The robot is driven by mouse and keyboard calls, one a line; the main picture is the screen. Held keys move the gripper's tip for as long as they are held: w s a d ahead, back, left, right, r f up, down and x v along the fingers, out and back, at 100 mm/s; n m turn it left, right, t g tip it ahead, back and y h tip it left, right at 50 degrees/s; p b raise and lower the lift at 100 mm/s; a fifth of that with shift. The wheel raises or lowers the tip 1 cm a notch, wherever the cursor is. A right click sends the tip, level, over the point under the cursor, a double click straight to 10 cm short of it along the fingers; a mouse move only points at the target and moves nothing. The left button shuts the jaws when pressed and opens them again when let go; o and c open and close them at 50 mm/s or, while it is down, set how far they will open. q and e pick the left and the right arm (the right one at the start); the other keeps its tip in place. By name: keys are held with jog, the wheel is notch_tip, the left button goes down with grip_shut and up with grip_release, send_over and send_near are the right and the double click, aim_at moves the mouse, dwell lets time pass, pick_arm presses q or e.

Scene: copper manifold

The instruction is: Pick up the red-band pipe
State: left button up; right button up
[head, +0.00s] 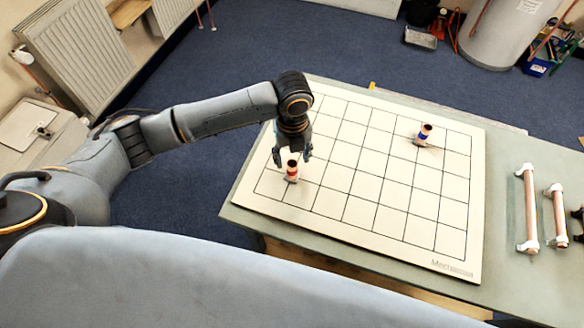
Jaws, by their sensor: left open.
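The red-band pipe (292,171) is a short copper piece with a red band, standing upright on the left part of the gridded white board (400,245). My left gripper (292,156) hangs pointing down just above and around the pipe's top, its fingers apart. I cannot tell whether a finger touches the pipe. A second short copper pipe with a blue band (423,135) stands on the board at the back right. My right gripper does not show.
The board lies on a grey-green table (503,290). Copper pipes with white end fittings (530,208) (558,215) lie along the table's right side. The board between the two banded pipes is clear. Radiators (78,52) stand against the wall at the back left.

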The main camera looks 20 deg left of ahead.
aim_at(292, 163)
pick_arm(q)
notch_tip(292, 163, down, 5)
jog(key=shift+s+a+p, duration=0.1)
jog(key=shift+s+p, duration=0.05)
jog(key=shift+p, duration=0.55)
grip_shut()
